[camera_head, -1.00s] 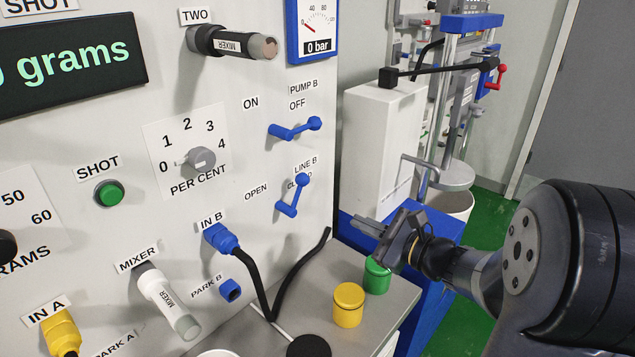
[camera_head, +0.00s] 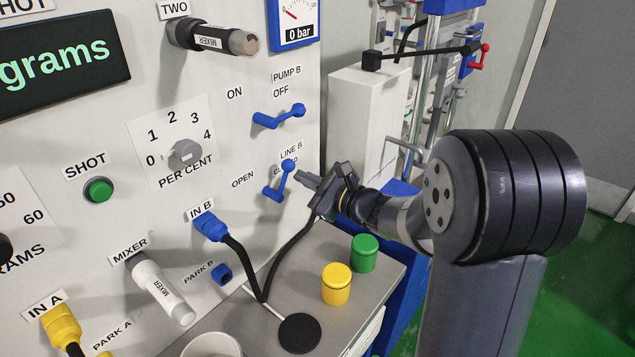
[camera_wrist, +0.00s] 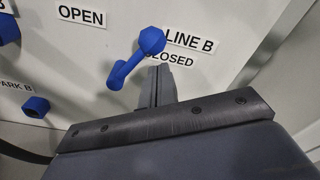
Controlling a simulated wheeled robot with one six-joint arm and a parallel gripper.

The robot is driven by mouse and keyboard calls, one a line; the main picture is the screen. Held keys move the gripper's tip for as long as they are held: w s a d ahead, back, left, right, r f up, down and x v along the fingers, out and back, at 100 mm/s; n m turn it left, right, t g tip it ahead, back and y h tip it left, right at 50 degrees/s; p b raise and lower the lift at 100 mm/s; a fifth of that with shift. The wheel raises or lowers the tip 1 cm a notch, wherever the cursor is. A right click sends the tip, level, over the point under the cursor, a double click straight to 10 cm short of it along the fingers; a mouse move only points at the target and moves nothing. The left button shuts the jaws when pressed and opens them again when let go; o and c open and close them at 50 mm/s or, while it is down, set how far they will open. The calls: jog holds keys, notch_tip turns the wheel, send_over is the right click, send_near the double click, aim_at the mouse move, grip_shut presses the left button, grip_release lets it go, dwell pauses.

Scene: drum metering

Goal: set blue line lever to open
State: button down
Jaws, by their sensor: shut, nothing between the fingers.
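The blue line B lever (camera_head: 280,181) is on the white panel below the "LINE B" label. Its knob points up toward the "CLOSED" label, and the "OPEN" label (camera_head: 243,180) is to its left. In the wrist view the lever (camera_wrist: 136,58) stands just beyond my fingertips, with its knob partly beside the "CLOSED" text. My gripper (camera_head: 304,178) is shut and empty, just right of the lever's knob. In the wrist view my gripper's shut fingers (camera_wrist: 159,88) point at the panel just below and right of the knob. I cannot tell whether they touch it.
The blue pump B lever (camera_head: 279,116) is above. A blue plug (camera_head: 211,227) with a black hose sits in IN B at lower left. Yellow (camera_head: 336,285) and green (camera_head: 363,254) capped jars stand on the grey shelf (camera_head: 385,290) below my gripper.

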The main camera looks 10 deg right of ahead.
aim_at(286, 171)
jog(key=shift+s+a+r+n+b, duration=0.25)
jog(key=shift+n+b, duration=0.25)
jog(key=shift+b, duration=0.75)
jog(key=shift+a+r+n+b, duration=0.15)
jog(key=shift+n+b, duration=0.15)
jog(key=shift+b, duration=0.35)
jog(key=n+b, duration=0.1)
jog(key=b, duration=0.2)
jog(key=s+a+r+n+b, duration=0.1)
jog(key=b, duration=0.1)
jog(key=n+b, duration=0.2)
jog(key=b, duration=0.1)
jog(key=shift+s+a+r+b, duration=0.15)
jog(key=shift+s+a+b, duration=0.1)
jog(key=shift+s+b, duration=0.1)
jog(key=shift+r, duration=0.1)
